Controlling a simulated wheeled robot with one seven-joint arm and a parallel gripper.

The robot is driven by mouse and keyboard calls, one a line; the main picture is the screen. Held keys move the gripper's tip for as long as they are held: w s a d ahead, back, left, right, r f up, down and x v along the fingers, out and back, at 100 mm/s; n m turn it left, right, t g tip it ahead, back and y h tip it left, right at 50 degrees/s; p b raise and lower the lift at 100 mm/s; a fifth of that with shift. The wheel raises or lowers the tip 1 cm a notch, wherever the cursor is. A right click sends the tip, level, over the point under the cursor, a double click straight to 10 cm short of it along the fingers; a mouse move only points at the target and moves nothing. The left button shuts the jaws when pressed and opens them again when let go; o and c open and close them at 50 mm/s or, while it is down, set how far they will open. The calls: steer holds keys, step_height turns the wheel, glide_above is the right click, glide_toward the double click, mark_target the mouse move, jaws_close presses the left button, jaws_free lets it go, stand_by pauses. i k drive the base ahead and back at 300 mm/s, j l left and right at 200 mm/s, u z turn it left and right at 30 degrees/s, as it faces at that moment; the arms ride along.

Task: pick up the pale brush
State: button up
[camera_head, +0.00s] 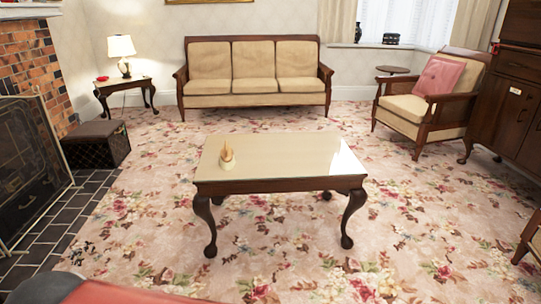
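A small pale object (227,155), cream with an orange-tan part, stands near the left end of the coffee table. It looks like the pale brush, but it is too small to be sure of its shape. The coffee table (290,165) has a pale, shiny top and dark, curved wooden legs. It stands on the carpet in the middle of the view. My gripper is not in view.
Floral carpet (150,220) lies open around the table. A red padded piece (125,293) is at the bottom left edge. A sofa (255,75) stands behind, an armchair (420,100) and dark cabinet (510,100) right, a footstool (95,145) and fireplace screen (30,160) left.

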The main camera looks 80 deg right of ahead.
mark_target(228, 162)
steer(key=z, duration=2.2)
steer(key=i+j+z, duration=0.25)
steer(key=i+j, duration=1.15)
steer(key=i, duration=0.2)
